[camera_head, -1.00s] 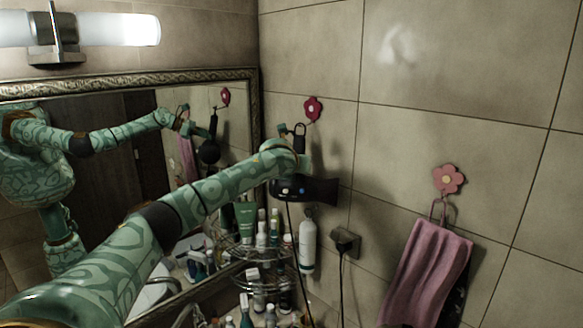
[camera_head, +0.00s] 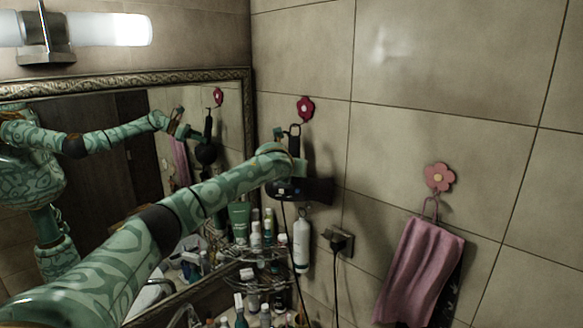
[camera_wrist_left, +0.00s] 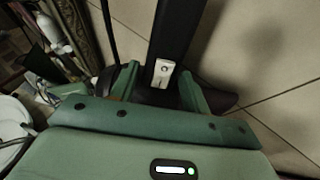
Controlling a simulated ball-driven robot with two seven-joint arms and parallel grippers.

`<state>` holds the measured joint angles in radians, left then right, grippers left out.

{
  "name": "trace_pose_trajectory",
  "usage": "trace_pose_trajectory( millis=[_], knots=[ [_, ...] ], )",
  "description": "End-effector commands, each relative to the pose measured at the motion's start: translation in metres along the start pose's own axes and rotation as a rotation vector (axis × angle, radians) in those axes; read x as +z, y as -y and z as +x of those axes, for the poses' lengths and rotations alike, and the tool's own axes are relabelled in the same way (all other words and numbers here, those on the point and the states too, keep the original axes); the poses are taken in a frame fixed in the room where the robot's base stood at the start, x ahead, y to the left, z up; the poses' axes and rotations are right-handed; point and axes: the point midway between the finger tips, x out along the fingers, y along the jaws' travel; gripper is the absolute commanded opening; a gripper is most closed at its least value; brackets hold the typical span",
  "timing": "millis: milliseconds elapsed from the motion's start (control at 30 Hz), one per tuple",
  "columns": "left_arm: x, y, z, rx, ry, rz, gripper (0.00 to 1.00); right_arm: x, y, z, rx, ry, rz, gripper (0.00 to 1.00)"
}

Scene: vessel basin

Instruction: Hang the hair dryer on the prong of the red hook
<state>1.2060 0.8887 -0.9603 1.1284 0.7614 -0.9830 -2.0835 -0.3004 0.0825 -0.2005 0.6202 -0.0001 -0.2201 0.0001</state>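The red flower-shaped hook (camera_head: 305,108) is on the tiled wall, right of the mirror. The black hair dryer (camera_head: 318,190) hangs with its barrel low and handle up. A loop (camera_head: 295,129) at the handle's top is just below the flower, and I cannot tell whether the prong is through it. My left gripper (camera_head: 294,166) is around the handle above the barrel. My right gripper is not in view.
A pink flower hook (camera_head: 439,177) with a pink towel (camera_head: 420,265) is on the wall to the right. Bottles crowd a wire shelf (camera_head: 250,274) below the dryer. A plug sits in a socket (camera_head: 338,241). The mirror (camera_head: 100,105) borders the left side.

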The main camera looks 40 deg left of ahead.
Motion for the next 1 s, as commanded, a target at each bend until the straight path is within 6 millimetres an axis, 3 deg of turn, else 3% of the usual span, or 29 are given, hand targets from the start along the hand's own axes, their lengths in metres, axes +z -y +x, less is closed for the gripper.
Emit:
trace_pose_trajectory(
  millis=[467,667,1000],
  knots=[
    [0.003,-0.001,-0.010,-0.003,0.007,-0.005,0.59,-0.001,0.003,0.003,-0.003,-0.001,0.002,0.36],
    [0.002,-0.001,-0.048,-0.003,0.009,-0.001,0.59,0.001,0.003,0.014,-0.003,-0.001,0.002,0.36],
    [0.001,-0.001,-0.135,-0.001,0.008,-0.001,0.59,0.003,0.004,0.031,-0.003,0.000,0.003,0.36]
  ],
)
